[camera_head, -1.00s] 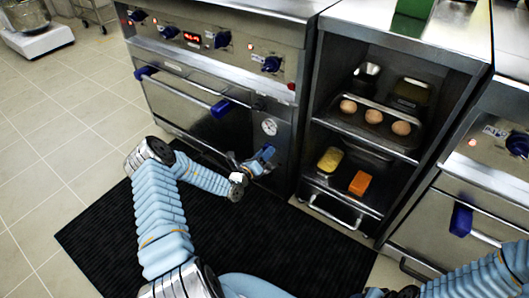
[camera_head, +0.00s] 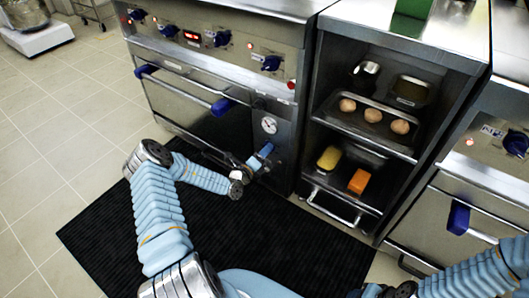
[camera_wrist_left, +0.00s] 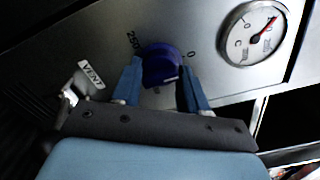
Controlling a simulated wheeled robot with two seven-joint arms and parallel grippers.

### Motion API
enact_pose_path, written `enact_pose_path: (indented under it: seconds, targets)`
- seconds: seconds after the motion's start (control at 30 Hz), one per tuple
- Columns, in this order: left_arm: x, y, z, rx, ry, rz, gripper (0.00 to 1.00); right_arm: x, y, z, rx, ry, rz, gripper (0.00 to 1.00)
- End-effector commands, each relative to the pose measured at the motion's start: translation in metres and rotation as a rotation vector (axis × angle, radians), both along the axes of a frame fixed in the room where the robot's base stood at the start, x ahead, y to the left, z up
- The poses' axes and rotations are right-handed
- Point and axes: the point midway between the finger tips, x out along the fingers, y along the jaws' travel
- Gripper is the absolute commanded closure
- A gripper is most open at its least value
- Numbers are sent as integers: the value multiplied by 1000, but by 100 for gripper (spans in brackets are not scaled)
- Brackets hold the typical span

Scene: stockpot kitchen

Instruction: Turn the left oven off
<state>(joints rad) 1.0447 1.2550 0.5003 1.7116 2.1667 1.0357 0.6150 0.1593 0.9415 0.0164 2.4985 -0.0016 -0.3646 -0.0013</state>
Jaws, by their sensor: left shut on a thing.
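The left oven (camera_head: 185,98) has a steel front with a barred door and a side panel. On that panel is a blue round knob (camera_wrist_left: 160,66), with "250" printed to its left and "0" to its right in the left wrist view. My left gripper (camera_head: 264,157) is at the panel below the dial gauge (camera_head: 269,125). In the left wrist view its two blue fingers stand on either side of the knob, shut on it. In the head view the gripper hides the knob. My right gripper (camera_head: 392,291) is partly in view at the bottom edge; its fingers are unclear.
A "VENT" lever (camera_wrist_left: 84,84) is left of the knob. An open shelf cabinet (camera_head: 310,140) with food trays stands right of the oven. Another oven (camera_head: 450,215) is at far right. A black mat (camera_head: 120,235) covers the floor in front.

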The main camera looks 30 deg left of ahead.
Motion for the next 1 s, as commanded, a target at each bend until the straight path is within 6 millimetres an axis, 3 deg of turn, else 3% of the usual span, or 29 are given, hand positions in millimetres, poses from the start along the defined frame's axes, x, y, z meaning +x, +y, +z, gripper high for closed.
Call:
enact_pose_path:
  seconds: [0.07,0.1,0.27,0.53,0.67,1.0]
  targets:
    - [-1,1,-2,-2,4,2,87,0,0,0,0,0,0,57]
    - [-1,1,-2,-2,4,2,54,0,0,0,0,0,0,57]
    - [-1,1,-1,-1,3,1,31,0,0,0,0,0,0,57]
    - [-1,0,0,0,2,1,31,0,0,0,0,0,0,57]
    - [-12,2,0,0,2,2,31,0,0,1,0,0,0,57]
    - [-91,8,-1,-2,5,2,31,-1,1,5,2,1,3,57]
